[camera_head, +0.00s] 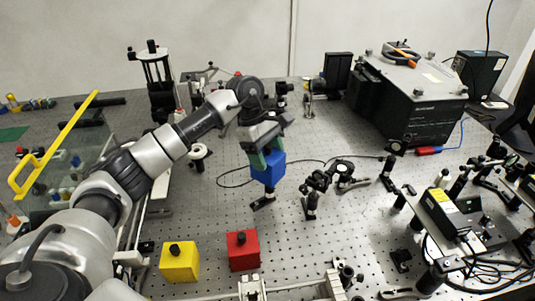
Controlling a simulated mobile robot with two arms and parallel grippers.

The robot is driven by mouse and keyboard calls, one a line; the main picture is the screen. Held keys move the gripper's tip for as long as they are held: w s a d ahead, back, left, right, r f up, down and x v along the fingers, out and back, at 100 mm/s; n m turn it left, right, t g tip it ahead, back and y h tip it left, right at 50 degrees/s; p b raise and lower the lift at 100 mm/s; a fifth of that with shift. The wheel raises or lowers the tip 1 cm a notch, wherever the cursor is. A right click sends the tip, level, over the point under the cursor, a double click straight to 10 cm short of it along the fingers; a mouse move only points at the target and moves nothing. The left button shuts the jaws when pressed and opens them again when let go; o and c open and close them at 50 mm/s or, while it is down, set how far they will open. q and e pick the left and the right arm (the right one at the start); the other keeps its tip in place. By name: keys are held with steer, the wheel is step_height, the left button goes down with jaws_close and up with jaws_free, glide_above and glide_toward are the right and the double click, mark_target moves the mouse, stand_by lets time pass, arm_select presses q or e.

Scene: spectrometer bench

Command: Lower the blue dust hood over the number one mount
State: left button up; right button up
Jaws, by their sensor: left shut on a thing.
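The blue dust hood (268,171) is a small blue box near the middle of the bench. My left gripper (264,151) reaches in from the left and is shut on the top of the hood, with its fingers pointing down. A black post mount (264,202) on a small base shows directly below the hood. I cannot tell whether the hood hangs above the mount or is around its top, which is hidden. No number is readable on any mount. My right gripper is not in view.
A yellow hood (179,263) and a red hood (243,252), each with a black knob, stand at the front. Optics on posts (316,188) stand close to the right. A black instrument box (420,115) stands at the back right. A thin black cable loops behind the blue hood.

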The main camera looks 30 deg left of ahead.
arm_select(q)
steer(key=shift+f+b, duration=0.1)
steer(key=shift+b, duration=0.25)
stand_by(0.3)
steer(key=o, duration=1)
steer(key=shift+b+v, duration=1.15)
steer(key=shift+v, duration=4.3)
steer(key=shift+d+f, duration=0.1)
